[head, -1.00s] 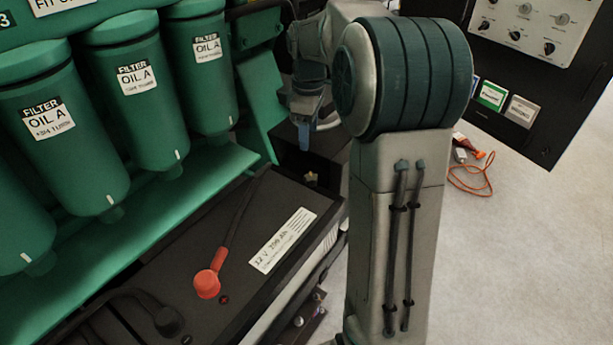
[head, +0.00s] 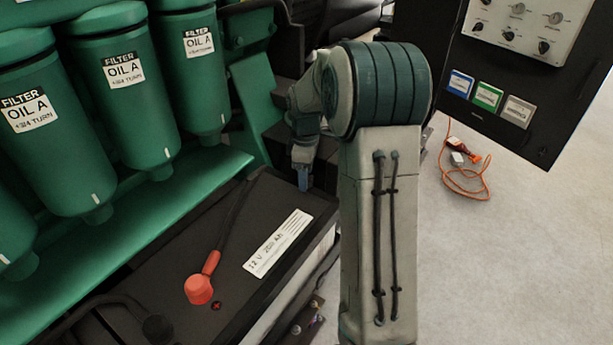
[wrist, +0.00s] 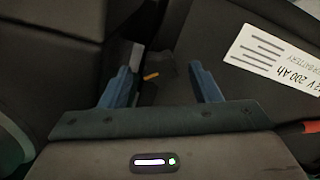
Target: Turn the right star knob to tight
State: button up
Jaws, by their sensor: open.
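My gripper (head: 303,182) points down at the far end of the black battery (head: 232,262), its blue fingers close above that end. In the wrist view my gripper (wrist: 160,70) is open, with a blue finger at each side. A small dark part with an orange-yellow mark (wrist: 151,76) shows between the fingers, nearer the left one. It may be the star knob, but its shape is too dark to tell. No star knob shows clearly in the head view, where my gripper covers that spot. I cannot tell whether the fingers touch anything.
Green oil filters (head: 131,88) stand in a row at the left. A red terminal cap (head: 199,289) with a cable sits on the battery. A dark control panel (head: 510,75) stands at upper right. An orange cord (head: 462,185) lies on the open floor at right.

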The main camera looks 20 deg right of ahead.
jog(key=shift+f, duration=0.3)
jog(key=c, duration=1)
